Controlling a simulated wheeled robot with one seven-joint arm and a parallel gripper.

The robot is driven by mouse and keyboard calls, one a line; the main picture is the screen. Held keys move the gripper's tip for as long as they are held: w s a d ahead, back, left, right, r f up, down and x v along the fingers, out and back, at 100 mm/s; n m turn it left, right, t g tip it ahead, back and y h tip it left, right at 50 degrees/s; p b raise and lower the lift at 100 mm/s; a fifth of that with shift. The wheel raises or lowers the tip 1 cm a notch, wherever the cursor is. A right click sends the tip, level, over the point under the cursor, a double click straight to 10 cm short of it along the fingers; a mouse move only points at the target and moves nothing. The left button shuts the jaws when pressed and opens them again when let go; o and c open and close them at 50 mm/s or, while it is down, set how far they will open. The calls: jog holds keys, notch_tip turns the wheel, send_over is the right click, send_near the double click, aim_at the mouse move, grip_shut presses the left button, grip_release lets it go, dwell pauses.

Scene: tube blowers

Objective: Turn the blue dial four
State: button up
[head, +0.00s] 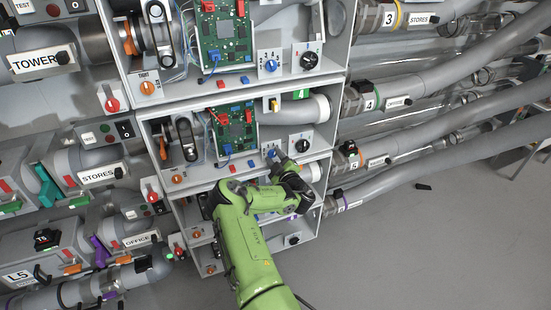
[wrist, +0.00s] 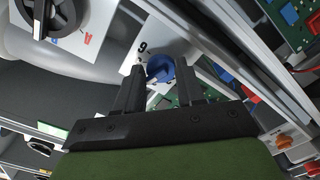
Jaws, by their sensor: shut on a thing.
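The blue dial (head: 269,153) is on a small white plate on the front of the middle shelf bay, beside a black dial (head: 303,142). A green label marked 4 (head: 300,94) is above it. In the wrist view the blue dial (wrist: 160,68) sits between the two dark fingers of my gripper (wrist: 160,72), which is shut on it. A printed 9 or 6 shows on the plate just above the dial. My gripper (head: 276,156) partly covers the dial's plate in the head view, and the dial's pointer direction is not clear.
Another blue dial (head: 270,66) and black dial (head: 309,60) are on the bay above. A circuit board (head: 234,134) with red and blue connectors stands left of the gripped dial. Grey tubes (head: 450,125) run off to the right. Grey floor (head: 450,230) is open at lower right.

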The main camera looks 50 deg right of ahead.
jog(key=shift+a+f, duration=0.1)
jog(key=shift+f, duration=0.15)
jog(key=o, duration=1)
jog(key=shift+r, duration=0.1)
jog(key=shift+s, duration=0.1)
jog(key=p+v, duration=1.5)
jog(key=p, duration=0.9)
jog(key=shift+s+a+r, duration=0.1)
jog(key=shift+s+a, duration=0.05)
jog(key=shift+s, duration=0.05)
